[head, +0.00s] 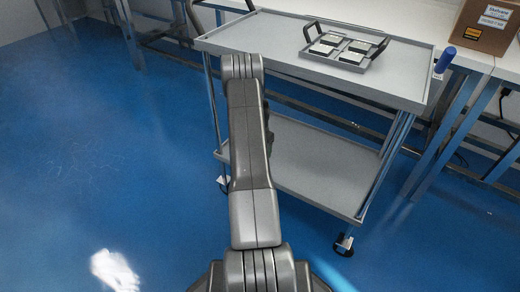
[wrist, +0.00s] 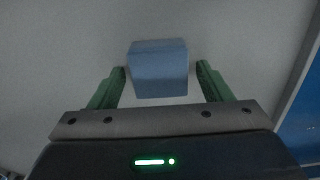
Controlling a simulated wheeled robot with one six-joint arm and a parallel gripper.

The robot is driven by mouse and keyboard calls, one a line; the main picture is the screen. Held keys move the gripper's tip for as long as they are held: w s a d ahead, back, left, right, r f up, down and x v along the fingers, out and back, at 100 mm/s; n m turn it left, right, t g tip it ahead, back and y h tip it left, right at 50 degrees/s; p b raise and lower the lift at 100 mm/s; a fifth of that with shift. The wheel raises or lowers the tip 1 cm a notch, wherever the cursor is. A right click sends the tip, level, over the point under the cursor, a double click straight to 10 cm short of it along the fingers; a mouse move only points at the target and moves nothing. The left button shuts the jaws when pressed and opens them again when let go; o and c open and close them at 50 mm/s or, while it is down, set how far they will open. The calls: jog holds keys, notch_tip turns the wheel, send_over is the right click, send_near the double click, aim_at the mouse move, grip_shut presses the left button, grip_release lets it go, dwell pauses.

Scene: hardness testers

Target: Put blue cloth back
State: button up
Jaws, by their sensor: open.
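The blue cloth (wrist: 158,70) looks like a folded, block-shaped bundle on a plain grey surface (wrist: 60,45) in the wrist view. My gripper (wrist: 161,66) is open, with one green finger on each side of the cloth. A gap shows between the cloth and each finger. I cannot tell how far the fingertips are above the surface. In the head view my arm extends toward the grey cart (head: 285,50), and neither the gripper nor the cloth can be made out there.
A grey tray (head: 330,64) with black handles and several small blocks sits on the cart top. A blue cylindrical object (head: 445,60) is at the cart's right corner. A cardboard box (head: 485,25) stands on the white bench behind. Blue floor is clear at left.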

notch_tip(320, 180, up, 8)
jog(key=shift+f+p, duration=0.15)
jog(key=shift+p, duration=1.1)
jog(key=shift+s, duration=0.1)
